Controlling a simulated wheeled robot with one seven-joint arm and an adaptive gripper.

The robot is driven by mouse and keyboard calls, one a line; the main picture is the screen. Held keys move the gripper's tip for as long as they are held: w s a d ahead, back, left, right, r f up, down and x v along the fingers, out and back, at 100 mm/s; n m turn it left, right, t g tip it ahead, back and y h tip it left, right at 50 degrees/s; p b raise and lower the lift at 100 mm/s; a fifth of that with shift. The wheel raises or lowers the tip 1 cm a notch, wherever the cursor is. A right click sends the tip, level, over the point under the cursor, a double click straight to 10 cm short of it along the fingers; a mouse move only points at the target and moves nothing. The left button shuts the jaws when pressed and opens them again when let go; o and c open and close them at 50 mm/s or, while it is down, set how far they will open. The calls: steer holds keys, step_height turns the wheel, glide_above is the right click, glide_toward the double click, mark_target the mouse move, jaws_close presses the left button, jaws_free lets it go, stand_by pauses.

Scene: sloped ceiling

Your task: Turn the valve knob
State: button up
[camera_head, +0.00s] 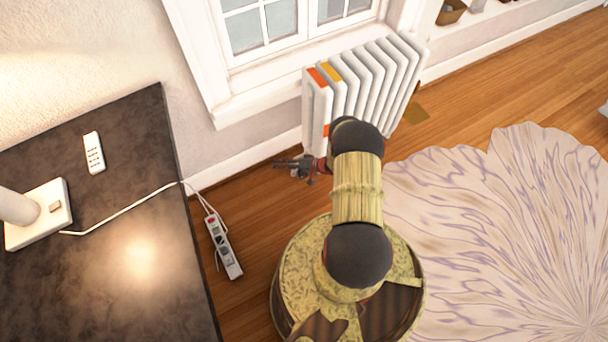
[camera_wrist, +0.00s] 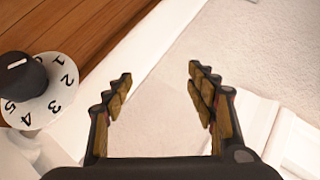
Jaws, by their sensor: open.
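The valve knob (camera_wrist: 20,78) is black with a white pointer mark, set on a white dial (camera_wrist: 42,108) with numbers around it. It is at the left edge of the wrist view, partly cut off. My gripper (camera_wrist: 160,72) is open and empty, with the knob outside and to the left of its fingers, not touching. In the head view my gripper (camera_head: 283,164) is beside the lower left end of the white radiator (camera_head: 372,75). I cannot make out the knob in the head view.
A dark table (camera_head: 120,250) with a white remote (camera_head: 94,152) and a lamp base (camera_head: 38,215) fills the left. A power strip (camera_head: 223,247) lies on the wooden floor near the wall. A pale rug (camera_head: 500,230) covers the right. A window (camera_head: 265,30) is above.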

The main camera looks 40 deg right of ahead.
steer(key=h, duration=0.1)
steer(key=n+g+h, duration=0.2)
steer(key=n+h, duration=0.4)
steer(key=h, duration=0.2)
glide_toward(304, 176)
steer(key=w+f, duration=0.2)
steer(key=b+x, duration=0.1)
steer(key=x, duration=0.1)
steer(key=b+x, duration=0.1)
steer(key=x, duration=0.1)
steer(key=b+x, duration=0.1)
steer(key=x, duration=0.2)
steer(key=shift+s+d, duration=0.1)
steer(key=shift+d, duration=0.25)
steer(key=shift+w+d+f, duration=0.15)
steer(key=shift+w, duration=0.25)
steer(key=shift+c, duration=0.5)
steer(key=c, duration=1)
